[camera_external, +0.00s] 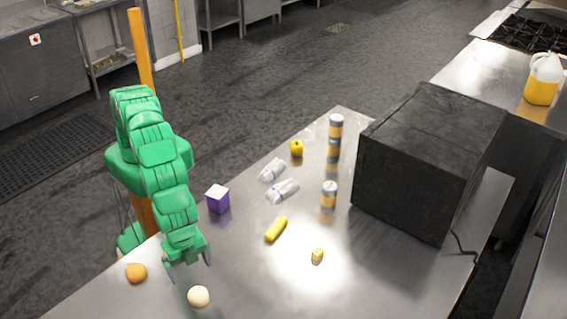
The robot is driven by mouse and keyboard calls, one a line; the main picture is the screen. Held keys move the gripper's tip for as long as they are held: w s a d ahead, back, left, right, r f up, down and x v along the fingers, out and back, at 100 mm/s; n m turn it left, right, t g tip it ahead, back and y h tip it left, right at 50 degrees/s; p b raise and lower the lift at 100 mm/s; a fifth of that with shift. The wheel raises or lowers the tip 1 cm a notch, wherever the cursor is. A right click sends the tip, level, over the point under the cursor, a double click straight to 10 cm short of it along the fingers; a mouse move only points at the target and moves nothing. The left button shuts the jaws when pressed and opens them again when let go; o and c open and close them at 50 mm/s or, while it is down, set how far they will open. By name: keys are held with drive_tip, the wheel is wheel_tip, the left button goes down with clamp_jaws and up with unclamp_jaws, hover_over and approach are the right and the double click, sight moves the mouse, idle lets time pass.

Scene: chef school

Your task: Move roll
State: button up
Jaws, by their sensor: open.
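A round orange-brown item (136,273), which looks like a bread roll, lies on the metal table at the left. A round cream-coloured item (199,296) lies to its right, near the bottom of the view; I cannot tell whether it is a roll or an onion. My gripper (189,269) is open and empty, pointing down with its fingers spread. It appears just behind the cream item and to the right of the brown one, apart from both. Its exact height above the table is hard to tell.
The metal table (240,285) also holds a purple box (217,200), a yellow banana-like item (276,229), a small yellow piece (317,256), clear bottles (282,190), a yellow apple (297,148), stacked cans (335,138), a single can (328,195) and a large black oven (425,160).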

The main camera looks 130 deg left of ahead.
sight(197, 289)
drive_tip(key=shift+f, duration=1.8)
drive_tip(key=shift+f, duration=3.9)
drive_tip(key=c, duration=1.1)
drive_tip(key=shift+a, duration=0.1)
